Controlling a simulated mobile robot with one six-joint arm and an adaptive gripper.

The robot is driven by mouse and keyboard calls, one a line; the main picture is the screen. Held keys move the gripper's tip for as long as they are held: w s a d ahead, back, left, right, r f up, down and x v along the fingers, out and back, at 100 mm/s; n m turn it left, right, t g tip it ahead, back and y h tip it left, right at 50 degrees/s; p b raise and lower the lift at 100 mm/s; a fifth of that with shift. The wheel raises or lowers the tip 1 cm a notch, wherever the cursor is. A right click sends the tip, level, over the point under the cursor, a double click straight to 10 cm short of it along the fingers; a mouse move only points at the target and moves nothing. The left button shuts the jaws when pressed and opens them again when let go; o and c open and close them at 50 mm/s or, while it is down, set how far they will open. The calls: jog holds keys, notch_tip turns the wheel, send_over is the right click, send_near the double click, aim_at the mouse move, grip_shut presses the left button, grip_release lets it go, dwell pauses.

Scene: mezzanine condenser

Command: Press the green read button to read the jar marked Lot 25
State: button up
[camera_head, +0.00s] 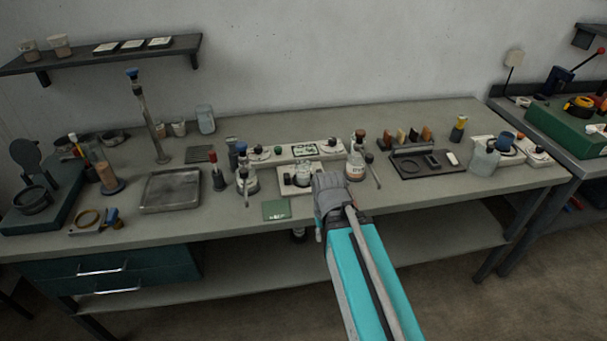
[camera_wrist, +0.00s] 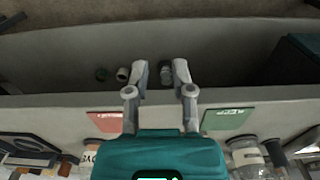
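My gripper (camera_head: 329,190) is over the front of the bench, in front of the white console. In the wrist view its two fingers (camera_wrist: 161,76) are apart with nothing held between them.
A green card (camera_head: 276,209) lies at the bench front; a red card (camera_wrist: 104,122) shows in the wrist view. A grey tray (camera_head: 171,191) is left, a dark tray (camera_head: 430,163) right. A tall stand (camera_head: 150,120) rises at the back left. A lower shelf (camera_head: 240,277) runs underneath.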

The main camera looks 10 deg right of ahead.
grip_shut()
dwell(1.0)
